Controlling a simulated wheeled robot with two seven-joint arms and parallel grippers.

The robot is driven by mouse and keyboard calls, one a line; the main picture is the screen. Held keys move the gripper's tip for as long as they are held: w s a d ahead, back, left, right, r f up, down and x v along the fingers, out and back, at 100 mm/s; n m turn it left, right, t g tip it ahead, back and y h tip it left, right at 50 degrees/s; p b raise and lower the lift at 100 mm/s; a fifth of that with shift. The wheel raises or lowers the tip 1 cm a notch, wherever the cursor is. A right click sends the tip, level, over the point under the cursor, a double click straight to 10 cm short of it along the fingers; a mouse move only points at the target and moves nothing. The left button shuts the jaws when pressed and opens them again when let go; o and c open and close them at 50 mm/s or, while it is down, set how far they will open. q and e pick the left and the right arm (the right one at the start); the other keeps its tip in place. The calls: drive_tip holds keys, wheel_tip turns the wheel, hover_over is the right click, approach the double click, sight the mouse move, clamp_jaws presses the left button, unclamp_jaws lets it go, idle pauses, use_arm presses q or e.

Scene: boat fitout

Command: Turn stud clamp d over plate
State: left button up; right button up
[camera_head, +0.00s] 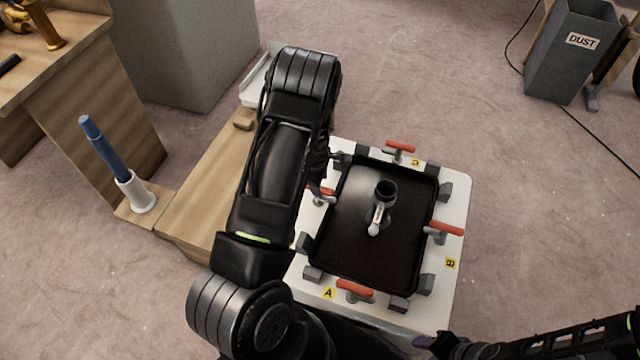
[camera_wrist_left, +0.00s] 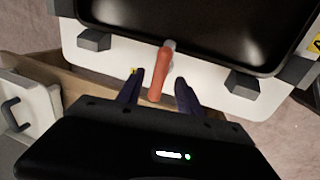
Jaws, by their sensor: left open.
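The dark square plate (camera_head: 345,255) lies on a white base (camera_head: 455,200) with red-handled clamps on its sides. The clamp on its left side (camera_head: 322,191) is partly hidden by my left arm; I take it as clamp d, its label being mostly covered. In the left wrist view, its red handle (camera_wrist_left: 161,76) points away from the plate, and its grey end is at the plate's edge. My left gripper (camera_wrist_left: 157,78) is open, with one finger on each side of the handle, apart from it. My right gripper (camera_head: 424,342) is at the bottom edge, its jaws unclear.
Other clamps stand at the front (camera_head: 354,290), right (camera_head: 443,229) and far side (camera_head: 399,147). Grey blocks surround the plate, and a dark-topped fitting (camera_head: 384,195) stands on it. A wooden bench (camera_head: 205,190) is left of the base. A blue-handled tool (camera_head: 105,150) stands further left.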

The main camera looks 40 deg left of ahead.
use_arm(q)
drive_tip(key=r, duration=0.4)
drive_tip(key=shift+s+d+r+p, duration=0.15)
drive_tip(key=shift+s+r+p, duration=0.2)
drive_tip(key=shift+s+p, duration=0.05)
